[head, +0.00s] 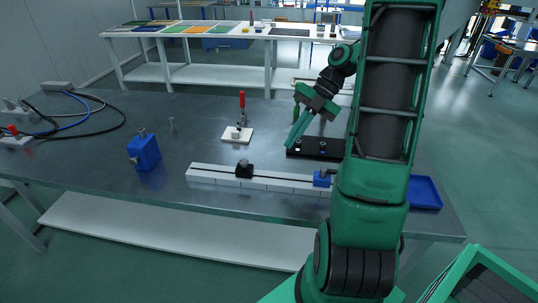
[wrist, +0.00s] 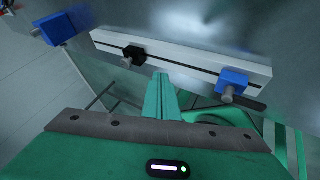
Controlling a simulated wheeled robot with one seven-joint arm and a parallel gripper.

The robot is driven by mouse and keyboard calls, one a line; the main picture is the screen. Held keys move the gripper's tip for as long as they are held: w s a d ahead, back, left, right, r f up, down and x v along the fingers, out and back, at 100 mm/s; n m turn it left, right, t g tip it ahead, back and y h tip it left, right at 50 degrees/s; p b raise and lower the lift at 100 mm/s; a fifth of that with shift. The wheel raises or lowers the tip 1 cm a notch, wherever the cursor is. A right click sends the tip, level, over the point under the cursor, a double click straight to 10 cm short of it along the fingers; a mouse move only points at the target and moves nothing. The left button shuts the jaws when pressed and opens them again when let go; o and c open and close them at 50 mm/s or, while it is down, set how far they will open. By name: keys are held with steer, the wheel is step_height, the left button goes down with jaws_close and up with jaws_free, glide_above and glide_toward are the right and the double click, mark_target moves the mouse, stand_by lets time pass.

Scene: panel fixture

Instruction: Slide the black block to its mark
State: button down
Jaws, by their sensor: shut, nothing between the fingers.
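The black block (head: 244,169) sits on a long white slotted rail (head: 208,174) on the table, left of the rail's middle in the head view. A blue block (head: 323,178) sits near the rail's right end. The wrist view also shows the black block (wrist: 133,54), the blue block (wrist: 232,80) and the rail (wrist: 185,60). My gripper (head: 290,142) is shut and empty, apart from the black block, up and to its right in the head view. In the wrist view the fingertips (wrist: 160,78) point toward the rail, between the two blocks. I cannot make out the mark.
A separate blue block with a knob (head: 145,151) stands left of the rail. Behind the rail are a white plate with a red-handled clamp (head: 237,135) and a black fixture (head: 318,148). A blue tray (head: 424,192) lies at right. Cables (head: 88,120) lie far left.

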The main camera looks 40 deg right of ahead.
mark_target(253, 169)
steer(key=x, duration=1)
steer(key=shift+w+a+r, duration=0.1)
steer(key=shift+w+a, duration=1.25)
steer(key=shift+w, duration=0.05)
steer(key=shift+w+a, duration=0.45)
